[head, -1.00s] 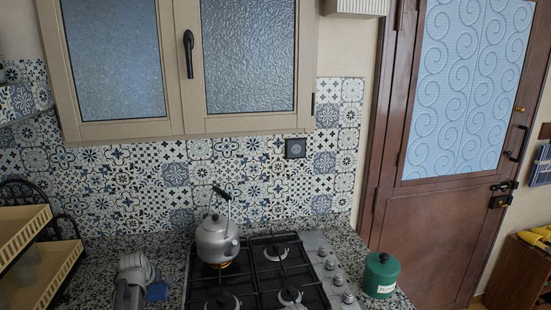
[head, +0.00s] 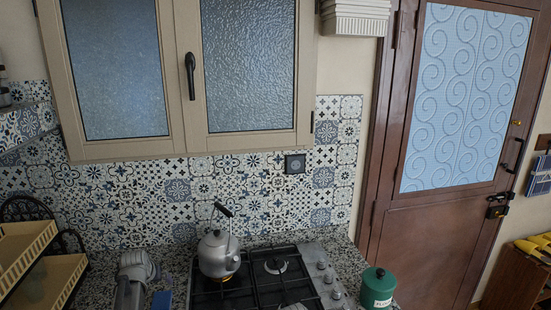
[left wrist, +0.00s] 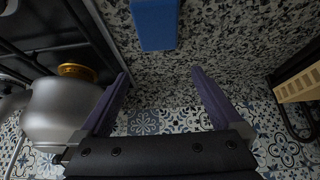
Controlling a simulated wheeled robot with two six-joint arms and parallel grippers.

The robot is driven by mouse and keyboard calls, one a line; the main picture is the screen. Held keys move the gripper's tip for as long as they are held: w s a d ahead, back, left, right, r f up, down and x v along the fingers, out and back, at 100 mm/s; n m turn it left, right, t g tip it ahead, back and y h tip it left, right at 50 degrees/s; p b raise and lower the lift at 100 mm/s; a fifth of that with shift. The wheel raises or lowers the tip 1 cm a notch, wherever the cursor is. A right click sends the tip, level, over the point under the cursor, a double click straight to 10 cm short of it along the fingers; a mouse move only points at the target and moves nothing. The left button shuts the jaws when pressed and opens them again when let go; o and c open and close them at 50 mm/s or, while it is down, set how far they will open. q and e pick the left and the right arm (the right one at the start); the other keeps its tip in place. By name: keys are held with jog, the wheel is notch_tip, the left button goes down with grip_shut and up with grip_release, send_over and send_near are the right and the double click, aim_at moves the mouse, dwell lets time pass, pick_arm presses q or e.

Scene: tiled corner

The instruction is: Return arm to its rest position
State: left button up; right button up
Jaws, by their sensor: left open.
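My left arm (head: 134,278) comes up from the bottom edge of the head view, over the counter left of the stove. The fingertips of my left gripper (left wrist: 160,75) show in the left wrist view, spread apart with nothing between them. A blue block (left wrist: 155,22) lies on the speckled counter beyond the fingertips; it also shows beside my arm in the head view (head: 161,300). The grey kettle (head: 218,255) stands upright on a stove burner, right of my arm and apart from it. It fills the left side of the left wrist view (left wrist: 60,115). My right gripper is not in view.
The black gas stove (head: 268,270) is right of my arm. A green canister (head: 377,288) stands at its right. A cream rack (head: 28,248) stands close on the left. The tiled wall (head: 150,205) and a cabinet (head: 185,80) are behind. Counter between rack and stove is narrow.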

pick_arm(q)
jog(key=s+a+n+g+y, duration=0.1)
jog(key=s+a+n, duration=0.2)
jog(key=a, duration=0.5)
jog(key=shift+a+n+y+b, duration=0.3)
jog(key=shift+n+y, duration=0.1)
jog(key=shift+n, duration=0.1)
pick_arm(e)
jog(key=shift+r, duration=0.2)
pick_arm(q)
jog(key=shift+d, duration=0.1)
